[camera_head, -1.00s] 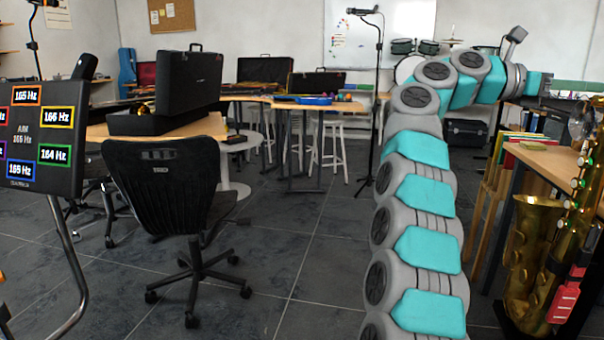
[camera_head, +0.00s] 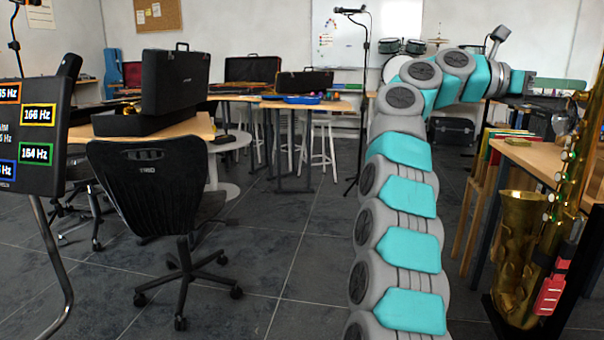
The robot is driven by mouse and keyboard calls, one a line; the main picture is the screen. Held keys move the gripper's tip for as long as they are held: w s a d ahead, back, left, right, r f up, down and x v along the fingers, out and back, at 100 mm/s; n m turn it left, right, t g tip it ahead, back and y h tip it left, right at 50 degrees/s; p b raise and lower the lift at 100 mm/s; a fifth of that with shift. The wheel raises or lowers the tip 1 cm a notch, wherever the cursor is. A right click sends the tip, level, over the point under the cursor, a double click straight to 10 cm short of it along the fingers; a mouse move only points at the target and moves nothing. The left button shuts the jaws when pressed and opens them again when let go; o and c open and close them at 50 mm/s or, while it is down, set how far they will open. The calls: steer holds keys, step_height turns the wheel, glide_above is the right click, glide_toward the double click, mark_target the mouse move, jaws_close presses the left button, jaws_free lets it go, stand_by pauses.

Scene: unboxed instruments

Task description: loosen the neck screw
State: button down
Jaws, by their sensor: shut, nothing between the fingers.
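A gold saxophone (camera_head: 517,258) stands upright at the right edge, its bell low and its keyed body tube (camera_head: 567,180) rising past the picture's edge. A red tag (camera_head: 551,292) is on its lower body. My arm reaches up from the bottom and bends right toward the upper part of the tube. My gripper (camera_head: 566,121) is at the arm's far end, small and dark, just left of the upper tube. It is shut and holds nothing. I cannot tell whether it touches the saxophone. I cannot make out the neck screw; the top of the saxophone is cut off.
A wooden table (camera_head: 535,160) with a row of books (camera_head: 508,133) stands behind the saxophone. A black office chair (camera_head: 160,190) is at the left, and a dark panel with Hz labels (camera_head: 30,140) is at the far left. A microphone stand (camera_head: 366,90) stands behind. The middle floor is open.

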steer(key=shift+s, duration=0.1)
steer(key=shift+r+p, duration=0.4)
steer(key=v, duration=0.6)
stand_by(0.3)
